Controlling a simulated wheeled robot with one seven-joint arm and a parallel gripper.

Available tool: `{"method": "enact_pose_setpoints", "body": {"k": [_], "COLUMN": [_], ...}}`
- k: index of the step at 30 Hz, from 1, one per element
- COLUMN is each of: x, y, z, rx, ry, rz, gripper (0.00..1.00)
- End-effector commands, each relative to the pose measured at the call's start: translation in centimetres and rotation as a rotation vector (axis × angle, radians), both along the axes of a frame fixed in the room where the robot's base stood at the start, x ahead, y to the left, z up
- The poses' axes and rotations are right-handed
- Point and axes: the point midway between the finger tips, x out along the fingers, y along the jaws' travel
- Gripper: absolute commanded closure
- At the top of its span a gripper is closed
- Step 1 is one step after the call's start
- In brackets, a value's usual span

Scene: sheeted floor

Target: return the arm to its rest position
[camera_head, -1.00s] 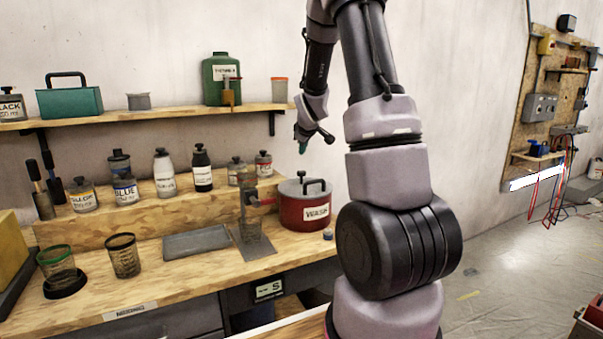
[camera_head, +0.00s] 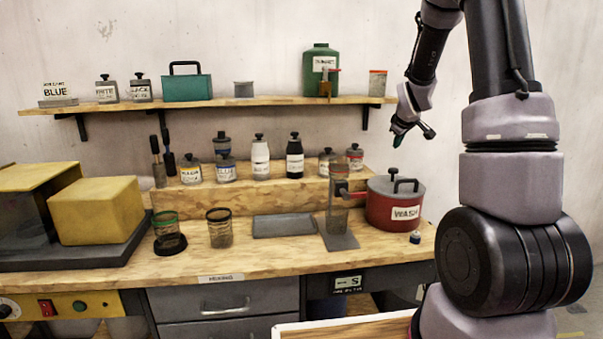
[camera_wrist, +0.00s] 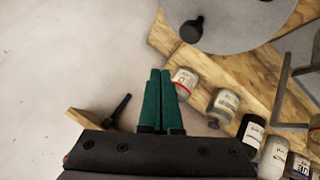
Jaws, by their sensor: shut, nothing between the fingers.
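My gripper (camera_head: 398,136) hangs at the end of my folded arm in the head view, above the red WASH pot (camera_head: 393,204) and in front of the wall. It is apart from the pot. In the wrist view my two green fingers (camera_wrist: 160,88) lie together, shut, with nothing between them. The pot's grey lid (camera_wrist: 230,18) with its black knob shows at the top of the wrist view.
The workbench (camera_head: 250,263) holds two cups, a grey tray (camera_head: 284,225) and a yellow box (camera_head: 97,210). Several labelled bottles stand on the raised wooden step (camera_head: 285,200). A wall shelf (camera_head: 225,103) above carries a green jug (camera_head: 320,72) and a teal box (camera_head: 187,87).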

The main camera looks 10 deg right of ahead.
Motion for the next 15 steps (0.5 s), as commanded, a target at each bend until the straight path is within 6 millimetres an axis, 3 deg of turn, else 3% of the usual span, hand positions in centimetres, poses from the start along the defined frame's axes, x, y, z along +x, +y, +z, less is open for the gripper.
{"method": "enact_pose_setpoints", "body": {"k": [5,9,15], "x": [-4.2,-9.6,-18.3], "y": [2.9,6.2,10.7], "z": [5.0,9.1,13.1], "rx": [0.15,0.316,0.538], "ry": [-0.017,-0.013,0.015], "rz": [-0.088,-0.182,-0.306], "gripper": [1.0,1.0,1.0]}}
